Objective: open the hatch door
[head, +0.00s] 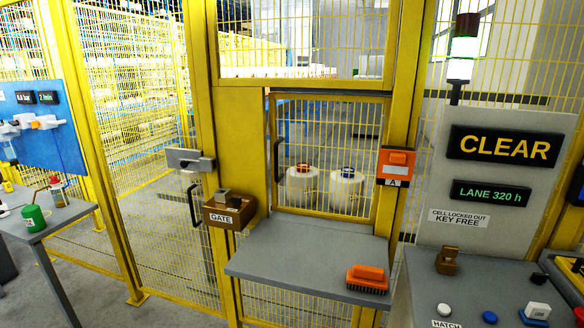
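The hatch door (325,215) is a yellow-framed mesh panel in the fence, above a grey shelf (300,258). It looks closed in its opening. A black handle (278,160) is on its left side. An orange box (397,160) marked A is mounted on the post at its right. On the control desk, a label reading HATCH (446,324) lies below a white button (444,310). Neither of my grippers shows in the head view.
Two white bobbins (346,190) stand behind the mesh. An orange brush (367,278) lies on the shelf's right front. A brown GATE box (229,212) juts out left of the hatch. The sign reads CLEAR (504,146). A side table (45,215) stands at the left.

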